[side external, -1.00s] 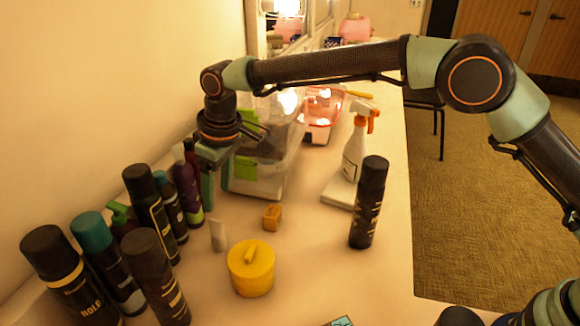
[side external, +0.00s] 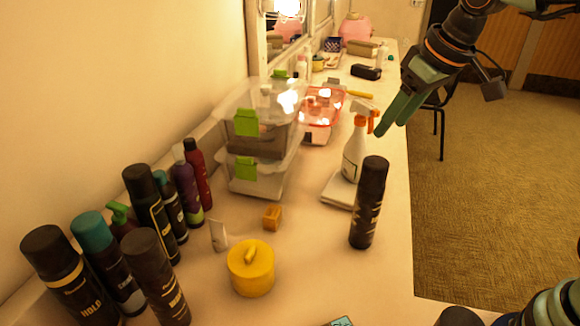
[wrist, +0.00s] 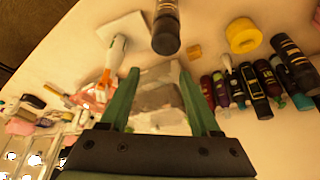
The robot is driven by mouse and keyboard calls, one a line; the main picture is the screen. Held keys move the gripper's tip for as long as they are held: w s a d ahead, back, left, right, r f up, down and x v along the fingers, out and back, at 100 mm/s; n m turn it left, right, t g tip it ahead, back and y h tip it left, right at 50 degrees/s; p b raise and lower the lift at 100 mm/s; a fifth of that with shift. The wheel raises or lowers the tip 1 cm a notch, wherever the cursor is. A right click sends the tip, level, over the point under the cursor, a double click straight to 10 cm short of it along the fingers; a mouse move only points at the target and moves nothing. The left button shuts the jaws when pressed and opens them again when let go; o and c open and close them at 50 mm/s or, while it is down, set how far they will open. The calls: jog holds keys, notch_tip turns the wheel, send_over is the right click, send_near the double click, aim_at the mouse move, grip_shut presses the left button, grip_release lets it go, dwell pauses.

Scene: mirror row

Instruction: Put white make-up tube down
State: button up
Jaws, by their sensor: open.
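The white make-up tube (side external: 218,236) stands upright on the counter, left of the yellow lidded pot (side external: 251,268) and in front of the bottle row. It looks small and pale in the wrist view (wrist: 227,62), at the near side of the bottles. My gripper (side external: 390,126) is open and empty, raised at the right edge of the counter near the spray bottle, well apart from the tube. In the wrist view its two green fingers (wrist: 158,72) are spread with nothing held between them.
A white spray bottle (side external: 355,147) with an orange head stands by a white slab (side external: 338,192). A dark can (side external: 368,203) is in front. Clear stacked boxes (side external: 258,180) stand by the wall. A small orange block (side external: 272,216) lies mid-counter.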

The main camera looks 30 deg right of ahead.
jog(key=s+d+f+m, duration=0.2)
jog(key=s+d+f, duration=0.1)
jog(key=s+d, duration=0.2)
jog(key=shift+s+d+f+t+h, duration=0.2)
jog(key=shift+s+t+h, duration=0.2)
jog(key=shift+s, duration=0.75)
